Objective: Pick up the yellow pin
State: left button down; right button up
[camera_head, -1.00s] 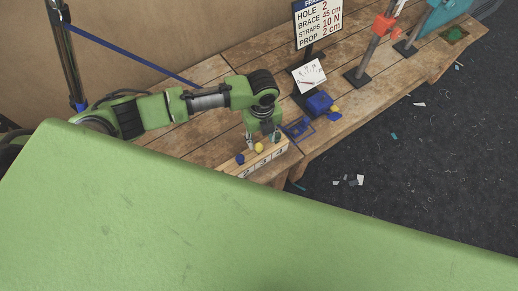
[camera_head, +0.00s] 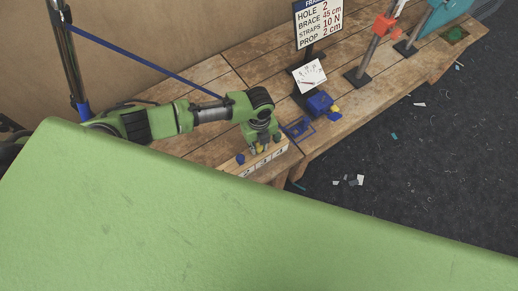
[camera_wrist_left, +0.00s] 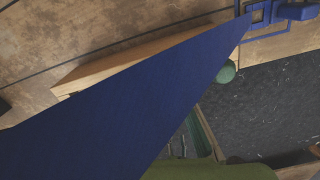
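The yellow pin (camera_head: 260,150) stands on the wooden block with printed numbers (camera_head: 262,163) at the front of the workbench, partly hidden by my left gripper. A blue pin (camera_head: 240,159) is to its left and a dark green pin (camera_head: 277,138) to its right. My left gripper (camera_head: 260,149) points down, its fingers at the yellow pin. Whether they are closed on it is too small to tell. In the left wrist view a broad dark blue surface (camera_wrist_left: 130,110) hides the fingers and the yellow pin; the green pin (camera_wrist_left: 225,72) shows beside it. My right gripper is not in view.
A blue frame (camera_head: 299,129) and a blue box (camera_head: 319,103) are right of the block. A large green surface (camera_head: 200,220) fills the foreground.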

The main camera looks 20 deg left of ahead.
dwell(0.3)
pick_arm(q)
notch_tip(320, 180, up, 18)
dwell(0.6)
jog(key=shift+r, duration=0.15)
